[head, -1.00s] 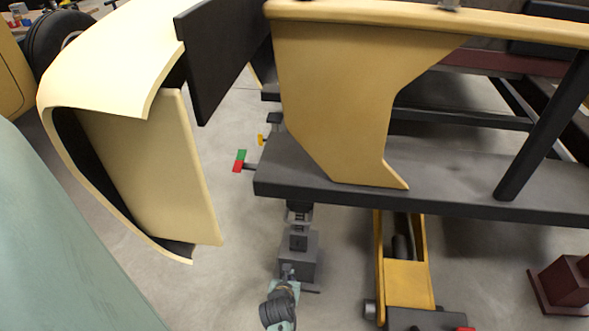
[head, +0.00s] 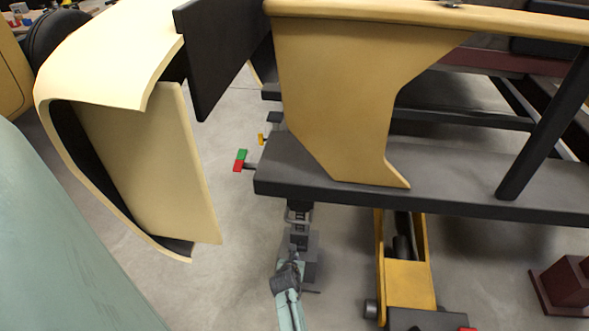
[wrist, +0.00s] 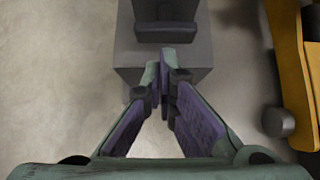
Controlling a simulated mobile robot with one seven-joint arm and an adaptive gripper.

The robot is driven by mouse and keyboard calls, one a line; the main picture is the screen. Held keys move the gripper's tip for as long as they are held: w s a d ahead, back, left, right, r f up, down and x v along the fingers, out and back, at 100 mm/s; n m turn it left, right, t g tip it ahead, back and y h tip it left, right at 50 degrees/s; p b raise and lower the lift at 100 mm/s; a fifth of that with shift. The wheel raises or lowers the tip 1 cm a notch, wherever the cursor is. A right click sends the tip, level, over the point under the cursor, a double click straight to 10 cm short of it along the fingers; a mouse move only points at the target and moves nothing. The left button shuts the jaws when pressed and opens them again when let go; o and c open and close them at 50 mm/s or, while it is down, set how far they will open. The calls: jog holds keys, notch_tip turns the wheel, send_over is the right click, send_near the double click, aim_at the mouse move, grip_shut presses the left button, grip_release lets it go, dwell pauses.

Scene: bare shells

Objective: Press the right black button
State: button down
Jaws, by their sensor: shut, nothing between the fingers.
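No black button can be made out clearly in either view. My gripper (wrist: 165,72) is shut and empty, its two fingertips together in the middle of the wrist view. It points at a grey box-like stand (wrist: 188,52) with a darker block (wrist: 166,20) on its upper part. I cannot tell whether the tips touch the stand. In the head view my gripper (head: 290,272) is at the lower middle, in front of the grey stand (head: 311,258) under the frame's end, partly covering it. The fingertips are not clear there.
A dark frame beam (head: 440,190) with a tan panel (head: 330,100) lies above the stand. A yellow jack (head: 405,275) stands to the right. A red and green handle (head: 240,161) sticks out left. A curved cream panel (head: 150,170) is farther left. Grey floor is free between.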

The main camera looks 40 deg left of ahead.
jog(key=shift+w+a, duration=0.3)
jog(key=shift+w, duration=0.1)
